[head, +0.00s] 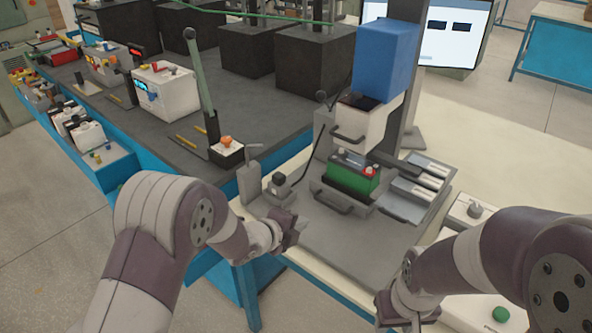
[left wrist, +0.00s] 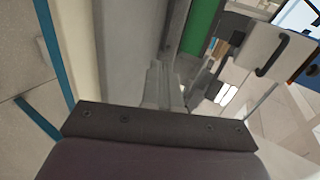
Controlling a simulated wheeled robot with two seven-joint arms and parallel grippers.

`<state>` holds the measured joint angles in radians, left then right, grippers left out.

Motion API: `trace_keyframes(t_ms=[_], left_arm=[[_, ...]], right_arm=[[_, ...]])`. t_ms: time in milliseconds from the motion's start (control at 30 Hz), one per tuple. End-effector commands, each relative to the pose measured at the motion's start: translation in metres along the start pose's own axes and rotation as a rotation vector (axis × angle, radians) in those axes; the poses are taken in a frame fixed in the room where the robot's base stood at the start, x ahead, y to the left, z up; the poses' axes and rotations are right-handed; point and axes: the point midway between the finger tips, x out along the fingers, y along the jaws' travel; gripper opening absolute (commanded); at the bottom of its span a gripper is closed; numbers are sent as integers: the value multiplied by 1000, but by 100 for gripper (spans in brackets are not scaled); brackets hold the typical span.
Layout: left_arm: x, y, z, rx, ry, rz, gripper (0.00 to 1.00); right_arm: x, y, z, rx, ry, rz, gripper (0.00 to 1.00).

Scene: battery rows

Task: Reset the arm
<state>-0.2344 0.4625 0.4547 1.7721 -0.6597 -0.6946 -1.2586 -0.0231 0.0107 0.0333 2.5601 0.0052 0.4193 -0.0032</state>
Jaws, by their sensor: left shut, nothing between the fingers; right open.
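My left arm comes in from the left in the head view, and its gripper (head: 297,233) is over the front left edge of the grey machine base. The left gripper is shut and empty; its fingers (left wrist: 164,86) also show in the left wrist view. My right arm comes in from the right, with its gripper (head: 400,318) low near the bottom edge of the head view. The right fingers are mostly cut off or hidden there. Neither gripper is seen holding anything.
A green battery (head: 352,174) sits in the press on the grey base plate (head: 375,238), under a white block and a blue block (head: 385,52). A lever (head: 199,80) stands on the dark bench. A green button (head: 501,314) is at lower right.

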Motion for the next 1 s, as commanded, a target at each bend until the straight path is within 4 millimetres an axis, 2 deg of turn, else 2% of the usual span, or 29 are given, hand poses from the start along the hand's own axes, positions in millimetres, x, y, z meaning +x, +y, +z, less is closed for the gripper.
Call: trace_keyframes(t_ms=[67,100,167,200,233,333,400,433,500,567,600,700,1000], left_arm=[[0,5,2,-72,-10,25,0],[-1,19,7,-178,-44,80,0],[-15,58,14,-423,-144,220,0],[-39,81,19,-638,-260,322,0],[-65,93,23,-812,-366,386,0],[-160,117,20,-1324,-717,513,0],[-219,122,5,-1598,-919,550,0],[-241,122,-2,-1694,-989,557,0],[-284,117,-19,-1865,-1105,559,0],[-310,107,-27,-1949,-1137,536,0],[-319,98,-25,-1976,-1130,497,0],[-322,89,-18,-1988,-1115,448,0],[-320,91,-17,-1986,-1115,447,0]], right_arm=[[0,0,0,0,0,0,43],[0,0,0,0,0,0,43],[0,0,0,0,0,0,43],[-3,0,0,0,0,0,43],[-8,0,-1,0,-1,0,43],[-24,0,-3,0,0,0,43],[-34,0,-4,0,0,0,43],[-38,0,-5,0,0,0,43],[-47,0,-6,0,0,0,43],[-56,0,-7,0,0,0,43],[-60,0,-7,0,0,0,43],[-61,0,-7,0,0,0,43],[-59,0,-7,0,0,0,43]])
